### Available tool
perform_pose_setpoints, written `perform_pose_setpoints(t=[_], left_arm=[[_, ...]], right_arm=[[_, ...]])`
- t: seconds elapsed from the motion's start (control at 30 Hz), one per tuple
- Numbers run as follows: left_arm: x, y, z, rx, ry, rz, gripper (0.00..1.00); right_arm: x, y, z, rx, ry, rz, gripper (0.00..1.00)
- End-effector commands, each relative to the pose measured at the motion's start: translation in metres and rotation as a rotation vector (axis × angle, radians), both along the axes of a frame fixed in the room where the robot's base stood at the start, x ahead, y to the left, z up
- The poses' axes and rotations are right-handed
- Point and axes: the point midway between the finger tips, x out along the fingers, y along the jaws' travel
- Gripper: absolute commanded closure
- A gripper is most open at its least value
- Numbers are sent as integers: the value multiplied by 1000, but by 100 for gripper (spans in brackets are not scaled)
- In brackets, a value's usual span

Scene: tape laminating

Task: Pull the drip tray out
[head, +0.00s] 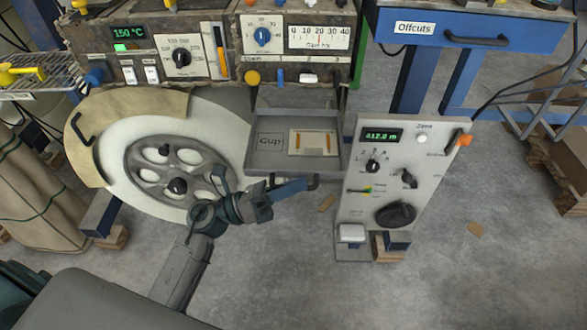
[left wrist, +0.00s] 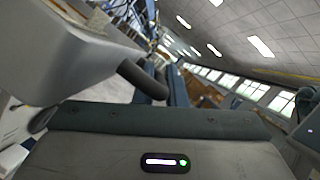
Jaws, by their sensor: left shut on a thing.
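The drip tray (head: 252,162) is a shallow grey tray below the machine's control panel, in the middle of the head view. It juts forward of the machine, and a small pale piece with yellow strips (head: 313,142) lies in it. Its dark bar handle (head: 313,183) is on the front edge. My left gripper (head: 295,186) is shut on this handle, with its fingers reaching in from the left. In the left wrist view the handle (left wrist: 140,78) runs from the grey tray body (left wrist: 60,55) to the fingers (left wrist: 174,85). My right gripper is not in view.
A large pale wheel (head: 120,135) with a cover stands left of the tray. A slanted grey control box (head: 385,210) with knobs stands close on the right. A blue offcuts table (head: 460,30) is at the back right. The floor in front is mostly clear.

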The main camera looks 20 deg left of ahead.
Motion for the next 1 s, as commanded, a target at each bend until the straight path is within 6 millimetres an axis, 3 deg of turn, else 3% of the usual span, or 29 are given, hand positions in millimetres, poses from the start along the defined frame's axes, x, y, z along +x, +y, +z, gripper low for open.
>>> perform_pose_setpoints(t=[0.5,0.53,0.57,1.0], left_arm=[[-9,-3,0,1,-1,0,100],[-9,-3,0,1,-1,0,87],[-9,-3,0,1,-1,0,81],[-13,3,-4,2,0,0,80]], right_arm=[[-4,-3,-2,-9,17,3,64],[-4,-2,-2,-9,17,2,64],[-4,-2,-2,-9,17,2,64],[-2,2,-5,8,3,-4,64]])
